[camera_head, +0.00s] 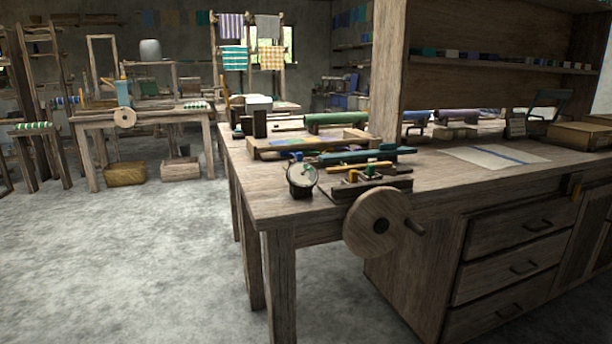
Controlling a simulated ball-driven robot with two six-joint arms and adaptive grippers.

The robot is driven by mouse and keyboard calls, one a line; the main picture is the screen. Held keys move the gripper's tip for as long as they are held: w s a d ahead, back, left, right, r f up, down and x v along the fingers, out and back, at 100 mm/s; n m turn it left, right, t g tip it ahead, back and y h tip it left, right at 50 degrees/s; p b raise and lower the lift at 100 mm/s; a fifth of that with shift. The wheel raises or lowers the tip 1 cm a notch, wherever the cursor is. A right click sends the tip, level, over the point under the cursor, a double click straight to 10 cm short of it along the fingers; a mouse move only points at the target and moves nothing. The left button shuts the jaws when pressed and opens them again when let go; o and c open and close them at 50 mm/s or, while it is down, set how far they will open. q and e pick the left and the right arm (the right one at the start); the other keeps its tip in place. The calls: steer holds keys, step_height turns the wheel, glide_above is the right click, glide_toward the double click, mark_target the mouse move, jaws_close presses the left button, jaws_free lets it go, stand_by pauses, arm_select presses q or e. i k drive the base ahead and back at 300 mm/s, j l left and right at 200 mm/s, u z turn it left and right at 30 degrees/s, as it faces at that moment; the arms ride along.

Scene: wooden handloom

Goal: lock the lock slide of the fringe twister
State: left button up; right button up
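On the near left corner of the wooden workbench (276,200) sits a small dark-based device (372,187) with yellow parts and a green knob (371,171). It may be the fringe twister, but it is too small to be sure. I cannot make out a lock slide on it or tell its position. A round pale dial (302,175) on a dark stand is left of it, close to the bench edge. Neither of my grippers is in view.
A wooden wheel with a crank peg (375,222) sticks out from the bench front. A tray (270,151), a teal tool (355,155) and a green roll (335,118) lie behind the device. Open concrete floor (120,265) is left.

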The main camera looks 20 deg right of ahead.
mark_target(389, 152)
steer(key=i+l, duration=0.35)
steer(key=i, duration=0.2)
steer(key=i+l+z, duration=0.1)
steer(key=i+l, duration=0.25)
steer(key=i, duration=0.2)
steer(key=i+l, duration=0.35)
steer(key=i, duration=0.2)
